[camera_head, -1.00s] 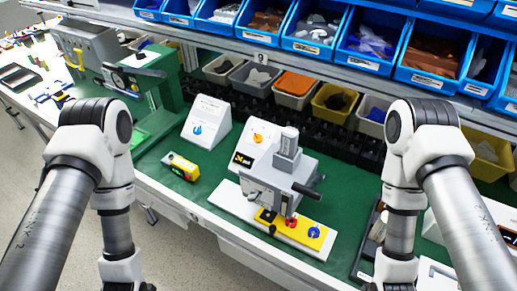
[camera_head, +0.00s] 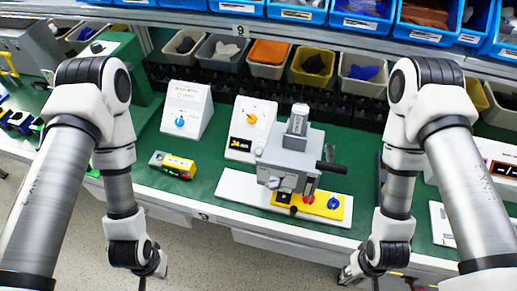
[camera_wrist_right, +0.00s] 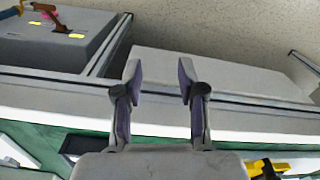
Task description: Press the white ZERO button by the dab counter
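A white ZERO button cannot be made out in either view. A white box with a dark display of red marks (camera_head: 502,168) is cut off at the right edge of the head view. Another white box with an orange knob (camera_head: 252,118) has a small yellow-lit display (camera_head: 241,144); I cannot tell which is the dab counter. My right gripper (camera_wrist_right: 158,85) is open and empty in the wrist view, with the bench front edge and floor beyond it. In the head view it is low, in front of the bench. My left gripper is low at the bottom left, mostly cut off.
Bins line the back.

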